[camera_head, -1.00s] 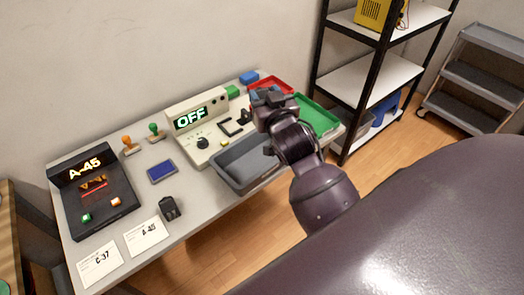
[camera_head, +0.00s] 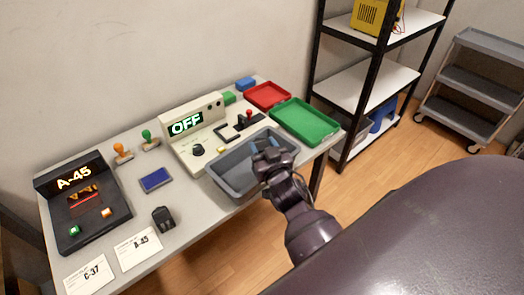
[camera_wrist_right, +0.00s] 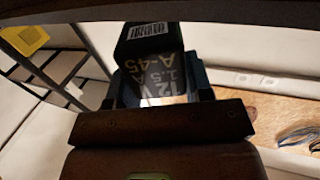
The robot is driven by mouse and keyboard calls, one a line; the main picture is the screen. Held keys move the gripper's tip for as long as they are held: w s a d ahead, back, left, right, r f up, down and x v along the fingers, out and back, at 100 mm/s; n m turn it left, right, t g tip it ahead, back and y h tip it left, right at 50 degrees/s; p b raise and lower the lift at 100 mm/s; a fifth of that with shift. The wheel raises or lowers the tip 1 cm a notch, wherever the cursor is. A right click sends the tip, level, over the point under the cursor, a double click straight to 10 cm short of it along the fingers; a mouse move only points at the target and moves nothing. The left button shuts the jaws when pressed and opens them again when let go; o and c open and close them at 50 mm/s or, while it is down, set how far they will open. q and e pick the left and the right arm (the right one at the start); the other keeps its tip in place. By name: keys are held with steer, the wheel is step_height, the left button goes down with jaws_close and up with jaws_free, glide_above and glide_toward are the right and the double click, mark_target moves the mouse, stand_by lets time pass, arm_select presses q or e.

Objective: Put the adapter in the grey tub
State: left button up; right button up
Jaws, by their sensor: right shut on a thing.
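The grey tub (camera_head: 232,187) stands on the table in front of the device reading OFF. My right gripper (camera_head: 272,158) is over the right part of the tub in the head view. In the right wrist view it is shut on a black adapter (camera_wrist_right: 150,45) with a barcode and a label reading 12V, 1.5A, A-45. In the head view the held adapter is hard to make out against the dark gripper. A second black adapter-like block (camera_head: 163,217) lies on the table near the cards. My left gripper is not in view.
A green tray (camera_head: 305,122) and a red tray (camera_head: 268,95) lie behind the tub. The device reading OFF (camera_head: 195,130) stands beside it. A black A-45 display unit (camera_head: 80,200), two stamps, a blue pad (camera_head: 156,180) and two cards are at the left.

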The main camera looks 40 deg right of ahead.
steer(key=shift+f, duration=0.5)
steer(key=shift+f, duration=0.35)
steer(key=shift+f+b, duration=0.3)
steer(key=shift+b, duration=0.05)
steer(key=o, duration=1)
steer(key=shift+r, duration=0.15)
